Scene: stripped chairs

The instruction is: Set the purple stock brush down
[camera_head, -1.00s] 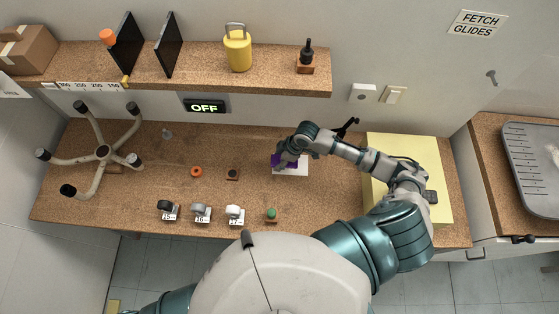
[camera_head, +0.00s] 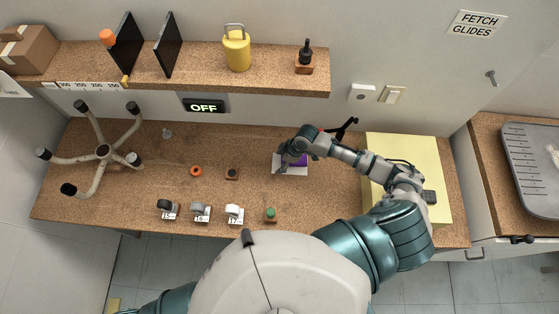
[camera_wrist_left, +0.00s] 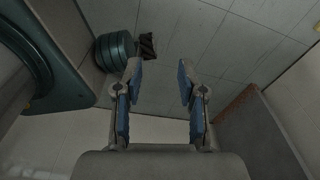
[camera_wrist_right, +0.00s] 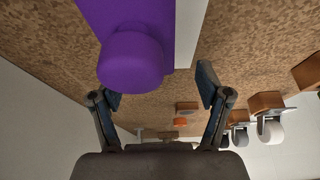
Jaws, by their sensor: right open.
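The purple stock brush (camera_head: 299,160) lies on a white sheet (camera_head: 291,170) on the cork-coloured bench, partly hidden by my right gripper in the head view. In the right wrist view the brush (camera_wrist_right: 132,58) shows as a purple block with a rounded knob, ahead of the fingers. My right gripper (camera_head: 284,160) is open, with its fingertips (camera_wrist_right: 160,88) spread apart and nothing held between them. My left gripper (camera_wrist_left: 158,75) is open and empty in its wrist view, with floor tiles beyond it.
A chair base (camera_head: 103,152) lies at the bench's left. Casters (camera_head: 200,210) stand along the front edge, beside a green-topped piece (camera_head: 270,214). A pale yellow block (camera_head: 405,150) stands to the right. A shelf (camera_head: 200,68) overhangs the back.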

